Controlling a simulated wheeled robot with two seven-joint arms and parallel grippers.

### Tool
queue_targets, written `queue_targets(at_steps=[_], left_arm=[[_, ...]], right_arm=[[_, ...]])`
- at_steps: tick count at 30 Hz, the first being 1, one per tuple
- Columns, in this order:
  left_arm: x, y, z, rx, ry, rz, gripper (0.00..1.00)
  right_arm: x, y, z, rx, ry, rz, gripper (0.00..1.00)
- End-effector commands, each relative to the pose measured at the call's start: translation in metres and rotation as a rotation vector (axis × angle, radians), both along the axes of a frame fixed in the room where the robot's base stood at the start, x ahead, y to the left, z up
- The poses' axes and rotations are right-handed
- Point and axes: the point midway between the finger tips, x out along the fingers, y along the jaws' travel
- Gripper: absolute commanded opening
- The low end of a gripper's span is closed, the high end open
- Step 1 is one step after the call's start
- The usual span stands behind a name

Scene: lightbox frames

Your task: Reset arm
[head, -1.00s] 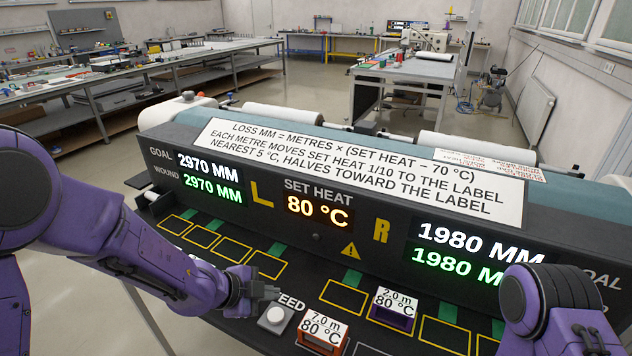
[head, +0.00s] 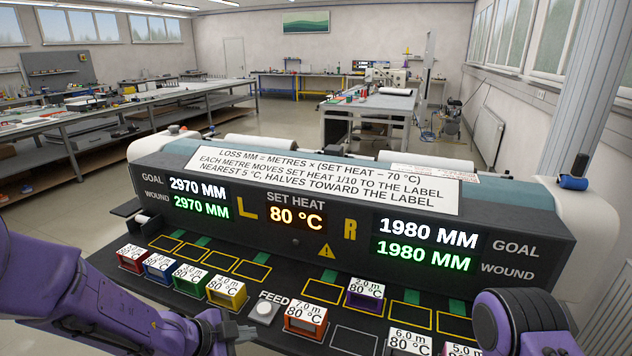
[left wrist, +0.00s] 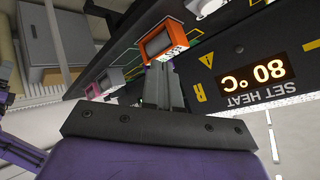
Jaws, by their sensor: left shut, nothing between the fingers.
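My left gripper (head: 246,334) is shut and empty at the near edge of the black machine, just in front of the round FEED button (head: 264,308). In the left wrist view its closed fingers (left wrist: 163,85) point toward an orange block, apart or touching I cannot tell. My right arm shows at the lower right of the head view, but its gripper is out of sight. The machine (head: 310,256) shows set heat 80 °C, goal and wound both 2970 MM on the left, and both 1980 MM on the right.
Red (head: 132,259), blue (head: 159,267), green (head: 189,277) and yellow (head: 227,292) blocks stand in a row left of the button. An orange block (head: 305,318) is right of it; a purple block (head: 365,294) sits farther back. Several yellow-outlined slots are empty.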

Motion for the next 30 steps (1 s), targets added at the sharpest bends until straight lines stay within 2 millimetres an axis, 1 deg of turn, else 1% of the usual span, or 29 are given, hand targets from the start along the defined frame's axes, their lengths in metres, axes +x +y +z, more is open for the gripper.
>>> queue_targets(at_steps=[3, 6, 8, 10, 11, 14, 15, 17, 18, 20, 21, 23, 24, 26, 27, 30], left_arm=[[0.004, -0.002, 0.004, -0.109, 0.033, 0.118, 0.0], [0.007, 0.001, 0.006, -0.206, 0.064, 0.235, 0.0], [0.007, 0.004, 0.002, -0.273, 0.092, 0.321, 0.0], [0.005, 0.01, -0.009, -0.357, 0.134, 0.44, 0.0], [0.004, 0.014, -0.016, -0.395, 0.156, 0.5, 0.0], [-0.007, 0.031, -0.047, -0.518, 0.229, 0.722, 0.0], [-0.013, 0.039, -0.063, -0.561, 0.259, 0.819, 0.0], [-0.026, 0.053, -0.087, -0.61, 0.295, 0.962, 0.0], [-0.037, 0.063, -0.105, -0.635, 0.317, 1.059, 0.0], [-0.058, 0.08, -0.135, -0.662, 0.344, 1.213, 0.0], [-0.077, 0.092, -0.157, -0.667, 0.359, 1.324, 0.0], [-0.112, 0.112, -0.192, -0.653, 0.377, 1.492, 0.0], [-0.138, 0.124, -0.214, -0.629, 0.381, 1.596, 0.0], [-0.178, 0.14, -0.241, -0.569, 0.388, 1.722, 0.0], [-0.203, 0.147, -0.256, -0.517, 0.398, 1.78, 0.0], [-0.254, 0.153, -0.284, -0.4, 0.455, 1.841, 0.0]], right_arm=[[0.0, 0.0, 0.0, -0.001, -0.001, 0.0, 0.88], [0.001, 0.0, -0.001, 0.0, -0.001, 0.0, 0.88], [0.001, 0.0, -0.003, 0.0, -0.001, 0.0, 0.88], [0.0, 0.0, -0.005, 0.0, -0.001, 0.0, 0.88], [0.001, 0.0, -0.007, 0.0, -0.001, 0.0, 0.88], [0.0, 0.0, -0.014, -0.001, -0.001, 0.0, 0.88], [0.0, 0.0, -0.017, -0.001, -0.001, 0.0, 0.88], [0.0, 0.0, -0.022, 0.0, 0.0, 0.0, 0.88], [0.0, 0.0, -0.025, 0.0, 0.0, 0.0, 0.88], [0.0, 0.0, -0.032, 0.0, 0.0, 0.0, 0.88], [0.001, 0.0, -0.037, 0.0, 0.0, 0.0, 0.88], [0.001, 0.0, -0.045, -0.001, -0.001, 0.0, 0.88], [0.001, 0.0, -0.051, -0.001, -0.001, 0.0, 0.88], [0.001, 0.0, -0.058, -0.001, -0.001, 0.0, 0.88], [0.001, 0.0, -0.062, 0.0, 0.0, 0.0, 0.88], [0.001, 0.0, -0.07, 0.0, 0.0, 0.0, 0.88]])
